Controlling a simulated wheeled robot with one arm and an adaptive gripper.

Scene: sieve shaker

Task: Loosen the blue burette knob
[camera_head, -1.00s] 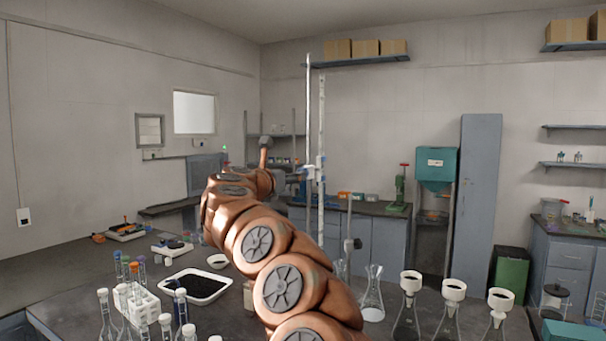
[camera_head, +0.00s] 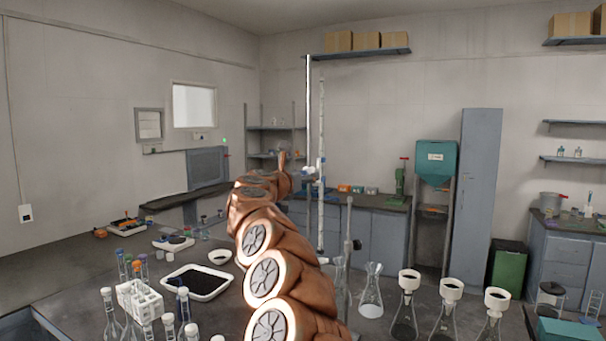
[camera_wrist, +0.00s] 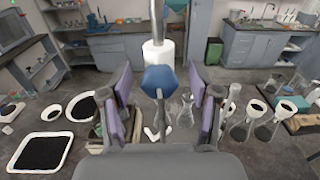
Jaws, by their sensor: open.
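In the wrist view the blue burette knob (camera_wrist: 160,81) sits in the middle, in front of a white cylindrical part (camera_wrist: 158,57) and a metal rod. My gripper (camera_wrist: 161,90) is open, with one purple-padded finger on each side of the knob. Gaps show between both pads and the knob. In the head view the burette (camera_head: 321,140) stands upright beside a tall metal rod (camera_head: 308,105), with a white and blue clamp (camera_head: 309,172) between them. My arm reaches up to this clamp and hides most of the gripper there.
Flasks with white funnels (camera_head: 450,290) stand right of my arm, near a clear conical flask (camera_head: 371,290). A black-filled white tray (camera_head: 197,282), a small bowl (camera_head: 220,257) and a test tube rack (camera_head: 139,299) are on the left of the bench.

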